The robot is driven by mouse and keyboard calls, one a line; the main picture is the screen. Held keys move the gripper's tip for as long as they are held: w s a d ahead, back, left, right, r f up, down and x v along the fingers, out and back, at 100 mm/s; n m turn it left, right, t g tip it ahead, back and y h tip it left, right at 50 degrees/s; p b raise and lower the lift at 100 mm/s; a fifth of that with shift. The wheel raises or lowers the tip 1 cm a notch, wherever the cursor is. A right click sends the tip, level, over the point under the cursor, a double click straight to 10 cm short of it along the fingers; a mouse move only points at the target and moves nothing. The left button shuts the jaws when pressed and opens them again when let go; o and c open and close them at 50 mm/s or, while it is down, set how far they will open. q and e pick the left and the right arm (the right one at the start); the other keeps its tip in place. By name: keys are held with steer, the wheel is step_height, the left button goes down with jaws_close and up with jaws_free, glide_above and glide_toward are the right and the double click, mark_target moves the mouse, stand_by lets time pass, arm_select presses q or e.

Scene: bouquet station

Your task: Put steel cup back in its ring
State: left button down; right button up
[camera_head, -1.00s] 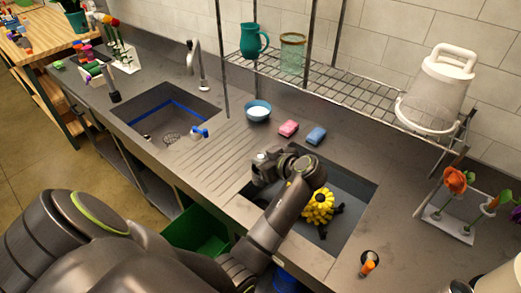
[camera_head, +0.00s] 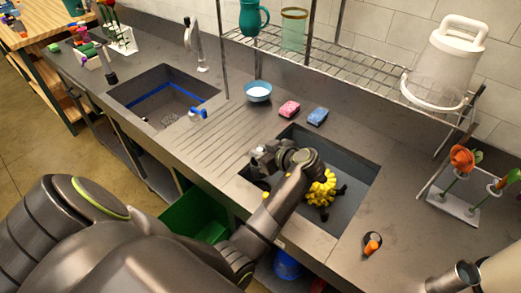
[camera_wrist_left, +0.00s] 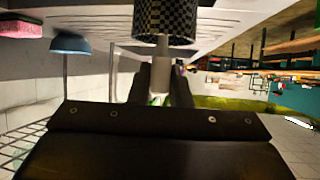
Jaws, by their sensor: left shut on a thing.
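My left gripper (camera_head: 262,158) is above the left edge of the right-hand sink. In the left wrist view its fingers (camera_wrist_left: 160,90) are closed around a pale narrow piece (camera_wrist_left: 162,48). A dark checkered cylinder (camera_wrist_left: 165,18) is just beyond that piece; I cannot tell whether the two are joined or what the held thing is. I cannot tell which ring belongs to the cup.
The right-hand sink (camera_head: 350,205) holds a yellow bumpy object (camera_head: 322,188). Pink (camera_head: 289,109) and blue (camera_head: 318,116) sponges and a blue bowl (camera_head: 258,91) are behind it. A wire rack (camera_head: 350,75) and flower holder (camera_head: 455,208) stand nearby. The ribbed drainboard is clear.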

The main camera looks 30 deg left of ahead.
arm_select(q)
steer(key=shift+f+b, duration=2.2)
steer(key=shift+f, duration=1.05)
steer(key=shift+f+b, duration=0.8)
steer(key=shift+r, duration=0.1)
steer(key=shift+f, duration=0.2)
steer(key=shift+f+b, duration=0.55)
steer(key=shift+b, duration=0.15)
steer(key=shift+s, duration=0.15)
